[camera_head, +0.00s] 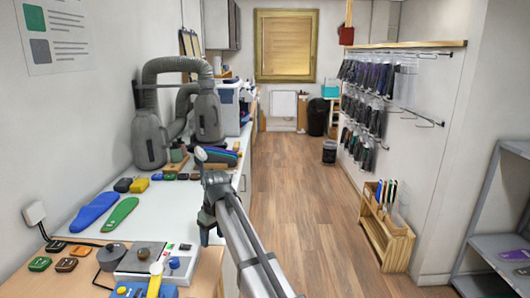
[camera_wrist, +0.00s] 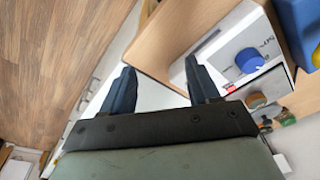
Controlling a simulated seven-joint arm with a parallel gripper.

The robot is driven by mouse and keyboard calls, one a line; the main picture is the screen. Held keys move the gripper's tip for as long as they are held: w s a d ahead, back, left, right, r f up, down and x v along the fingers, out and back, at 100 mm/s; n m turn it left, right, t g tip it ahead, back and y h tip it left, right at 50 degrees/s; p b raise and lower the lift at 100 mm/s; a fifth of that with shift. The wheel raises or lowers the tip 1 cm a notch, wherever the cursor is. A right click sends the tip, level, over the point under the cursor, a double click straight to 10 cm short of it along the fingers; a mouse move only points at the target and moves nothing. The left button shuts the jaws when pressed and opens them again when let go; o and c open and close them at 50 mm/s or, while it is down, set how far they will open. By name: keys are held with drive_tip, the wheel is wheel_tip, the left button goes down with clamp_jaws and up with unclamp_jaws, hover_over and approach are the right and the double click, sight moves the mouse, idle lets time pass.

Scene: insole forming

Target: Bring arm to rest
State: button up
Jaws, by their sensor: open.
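My gripper (camera_wrist: 161,82) shows in the wrist view with its two dark fingers spread apart and nothing between them. It hangs beside the edge of a wooden bench top, with a white surface behind the fingers. In the head view my arm reaches up from the bottom, along the right side of the bench. Its grey links hide part of the bench edge and floor.
A blue insole (camera_head: 93,212) and a green insole (camera_head: 120,214) lie on the white bench. A control box (camera_head: 140,262) stands nearer; its blue knob (camera_wrist: 249,60) shows at wrist. The wooden floor (camera_head: 310,200) is clear. A wooden rack (camera_head: 386,235) stands right.

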drive_tip(key=d+f+m, duration=0.3)
drive_tip(key=d+f, duration=1.1)
drive_tip(key=f, duration=0.2)
drive_tip(key=s+d+f+m+g, duration=0.1)
drive_tip(key=s+d+f, duration=0.25)
drive_tip(key=f, duration=0.25)
drive_tip(key=s+d+f+m+h, duration=0.1)
drive_tip(key=s+d+f, duration=0.1)
drive_tip(key=s+f, duration=0.35)
drive_tip(key=s+d+f+m+g, duration=0.1)
drive_tip(key=s+d+f, duration=0.15)
drive_tip(key=f, duration=0.45)
drive_tip(key=s+d+f+m+g, duration=0.1)
drive_tip(key=s+d+f, duration=0.3)
drive_tip(key=s+f, duration=0.3)
drive_tip(key=s+d+f+m+g, duration=0.1)
drive_tip(key=s+d+f, duration=0.3)
drive_tip(key=s+f, duration=0.3)
drive_tip(key=s+d+f+m+g, duration=0.1)
drive_tip(key=s+d+f, duration=0.1)
drive_tip(key=s, duration=0.9)
drive_tip(key=s+d+f+m+g, duration=0.1)
drive_tip(key=s+d+f+g, duration=0.1)
drive_tip(key=s, duration=0.9)
drive_tip(key=shift+s+d+f+g+h, duration=0.15)
drive_tip(key=shift+d+f+g+h, duration=0.25)
drive_tip(key=shift+f, duration=0.35)
